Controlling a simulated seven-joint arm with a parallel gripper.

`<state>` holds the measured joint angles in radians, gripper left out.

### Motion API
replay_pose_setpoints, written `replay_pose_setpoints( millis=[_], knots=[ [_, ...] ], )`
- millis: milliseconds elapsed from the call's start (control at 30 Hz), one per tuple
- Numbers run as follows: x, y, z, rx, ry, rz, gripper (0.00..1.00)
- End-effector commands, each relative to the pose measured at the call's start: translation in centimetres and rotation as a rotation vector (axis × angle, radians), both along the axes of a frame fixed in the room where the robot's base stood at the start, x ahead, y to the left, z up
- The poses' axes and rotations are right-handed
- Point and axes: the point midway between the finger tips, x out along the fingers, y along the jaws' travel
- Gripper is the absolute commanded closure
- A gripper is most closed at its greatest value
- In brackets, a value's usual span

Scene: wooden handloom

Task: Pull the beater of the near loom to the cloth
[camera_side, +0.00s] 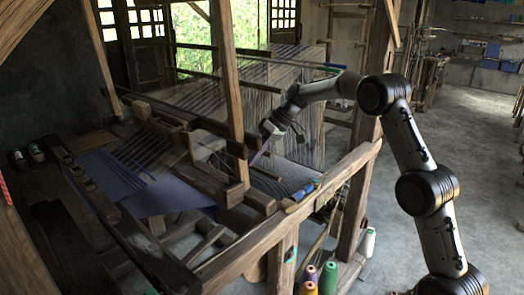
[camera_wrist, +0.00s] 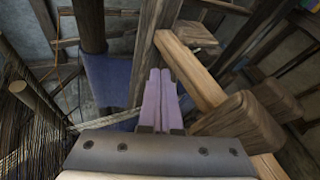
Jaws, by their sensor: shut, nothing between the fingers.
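The near loom's wooden frame (camera_side: 250,242) fills the left and middle of the side view. Blue cloth (camera_side: 120,182) lies at its front left, and a blue patch of cloth (camera_wrist: 108,80) shows left of the fingers in the wrist view. Heavy wooden bars (camera_side: 208,148), which look like the beater, stand between the cloth and my gripper; I cannot tell exactly which bar is the beater. My gripper (camera_side: 252,163) points down among the loom timbers, its purple fingers (camera_wrist: 160,74) shut and empty. A light wooden bar (camera_wrist: 192,72) lies just right of them; contact is unclear.
An upright post (camera_side: 231,75) stands close left of my gripper. Wooden blocks (camera_wrist: 240,118) crowd its right side in the wrist view. Warp threads (camera_side: 290,75) stretch behind. Thread cones (camera_side: 328,278) stand by the front right; open floor lies farther right.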

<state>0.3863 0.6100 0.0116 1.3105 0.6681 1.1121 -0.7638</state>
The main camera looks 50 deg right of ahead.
Motion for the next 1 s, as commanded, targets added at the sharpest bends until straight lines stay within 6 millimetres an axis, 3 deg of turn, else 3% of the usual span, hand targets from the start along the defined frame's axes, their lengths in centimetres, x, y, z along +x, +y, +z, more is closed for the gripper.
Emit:
replay_pose_setpoints(
  millis=[567, 667, 1000],
  knots=[
    [0.0, 1.5, -0.1, 0.009, -0.001, 0.001, 1.0],
    [0.1, 3.5, -0.4, 0.038, -0.001, 0.005, 1.0],
    [0.1, 13.7, -1.1, 0.186, -0.003, 0.007, 1.0]
  ],
)
